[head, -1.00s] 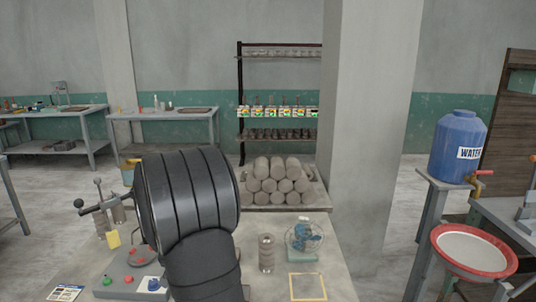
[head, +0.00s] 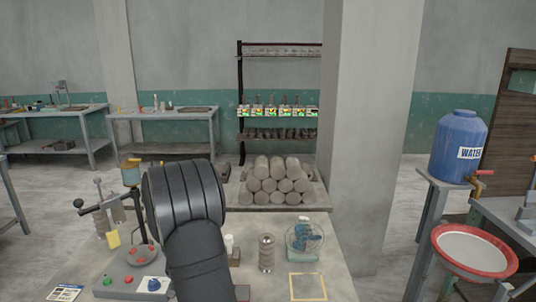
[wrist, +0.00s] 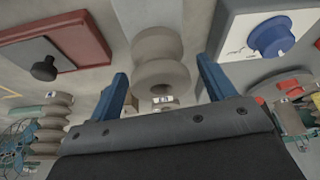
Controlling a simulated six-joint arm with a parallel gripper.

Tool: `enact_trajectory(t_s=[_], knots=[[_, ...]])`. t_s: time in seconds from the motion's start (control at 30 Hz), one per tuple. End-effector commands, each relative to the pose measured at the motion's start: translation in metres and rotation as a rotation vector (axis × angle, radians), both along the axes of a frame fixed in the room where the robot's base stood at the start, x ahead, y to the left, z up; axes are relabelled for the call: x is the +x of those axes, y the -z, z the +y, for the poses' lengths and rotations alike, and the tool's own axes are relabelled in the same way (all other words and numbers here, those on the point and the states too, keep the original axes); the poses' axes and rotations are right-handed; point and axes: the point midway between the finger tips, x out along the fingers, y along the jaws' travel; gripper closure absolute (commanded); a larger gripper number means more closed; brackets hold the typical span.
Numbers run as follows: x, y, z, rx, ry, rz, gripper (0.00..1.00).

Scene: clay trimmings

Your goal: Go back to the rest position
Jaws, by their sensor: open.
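My gripper (wrist: 166,90) is open in the wrist view, with its two blue fingers apart. A grey ribbed clay piece (wrist: 158,55) shows between and beyond the fingertips; I cannot tell its distance, but no finger visibly grips it. In the head view my dark arm stands over the workbench (head: 335,275) and hides the gripper. A stacked-ring clay piece (head: 266,252) stands upright on the bench, right of my arm.
A control box with colored buttons (head: 130,285) lies left of my arm, near a lever (head: 95,205). A yellow square outline (head: 307,286) marks bare bench at front right. Stacked clay cylinders (head: 276,182) lie at the back. A concrete pillar (head: 370,130) rises behind the bench.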

Motion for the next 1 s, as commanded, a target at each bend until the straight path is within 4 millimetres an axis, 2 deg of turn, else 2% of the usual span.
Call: enact_trajectory(t_s=[0.03,0.17,0.2,0.83,1.0], knots=[[0.002,-0.017,0.002,0.007,0.000,-0.012,0.24],[0.002,-0.043,0.000,0.007,0.001,-0.011,0.24],[0.001,-0.045,-0.011,0.006,0.003,-0.008,0.24],[-0.013,-0.110,-0.119,0.005,0.004,-0.010,0.24],[0.014,-0.113,-0.089,0.003,-0.044,-0.007,0.24]])
